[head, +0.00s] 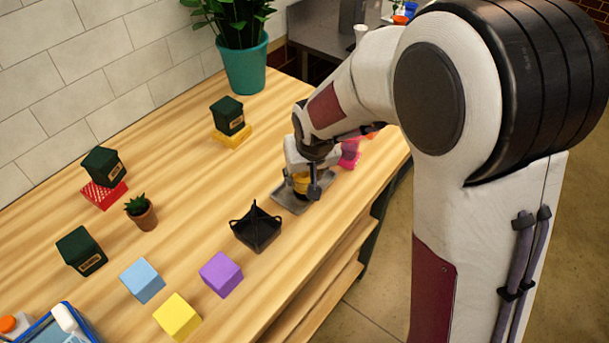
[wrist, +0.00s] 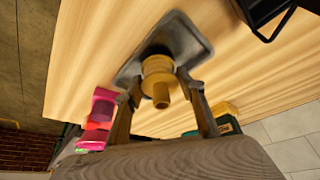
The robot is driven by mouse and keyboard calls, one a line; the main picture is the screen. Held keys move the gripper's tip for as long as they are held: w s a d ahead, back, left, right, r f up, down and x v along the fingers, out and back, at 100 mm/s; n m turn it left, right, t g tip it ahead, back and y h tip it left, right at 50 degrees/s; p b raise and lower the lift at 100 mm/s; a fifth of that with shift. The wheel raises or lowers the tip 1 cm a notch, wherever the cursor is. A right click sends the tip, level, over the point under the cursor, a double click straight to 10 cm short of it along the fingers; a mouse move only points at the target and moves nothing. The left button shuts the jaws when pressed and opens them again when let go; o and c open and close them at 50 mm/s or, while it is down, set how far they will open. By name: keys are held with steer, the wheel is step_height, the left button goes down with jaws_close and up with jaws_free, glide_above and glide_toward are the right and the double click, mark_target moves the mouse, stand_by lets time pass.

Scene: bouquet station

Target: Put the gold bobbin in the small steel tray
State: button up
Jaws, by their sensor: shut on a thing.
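The gold bobbin (head: 300,183) is between the fingers of my gripper (head: 303,188), which is shut on it. In the wrist view the bobbin (wrist: 158,77) shows its round flange and narrow core between both fingertips (wrist: 160,88). The small steel tray (head: 284,203) lies flat on the table directly below, and its grey rim (wrist: 203,42) shows around the bobbin in the wrist view. The bobbin is over the tray; I cannot tell whether it touches the tray floor. My gripper partly hides the tray in the head view.
A black open tray (head: 256,230) stands left of the steel tray. A pink object (head: 349,154) is close behind my gripper. Purple (head: 221,274), blue (head: 142,280) and yellow (head: 177,316) cubes sit toward the front. A potted succulent (head: 142,213) stands left. The table's middle is clear.

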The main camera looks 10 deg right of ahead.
steer(key=shift+f, duration=0.35)
steer(key=shift+f, duration=0.1)
steer(key=o, duration=0.8)
steer(key=shift+s+r, duration=0.1)
steer(key=shift+r, duration=0.35)
steer(key=v, duration=1.1)
steer(key=shift+r, duration=0.15)
steer(key=shift+s, duration=0.15)
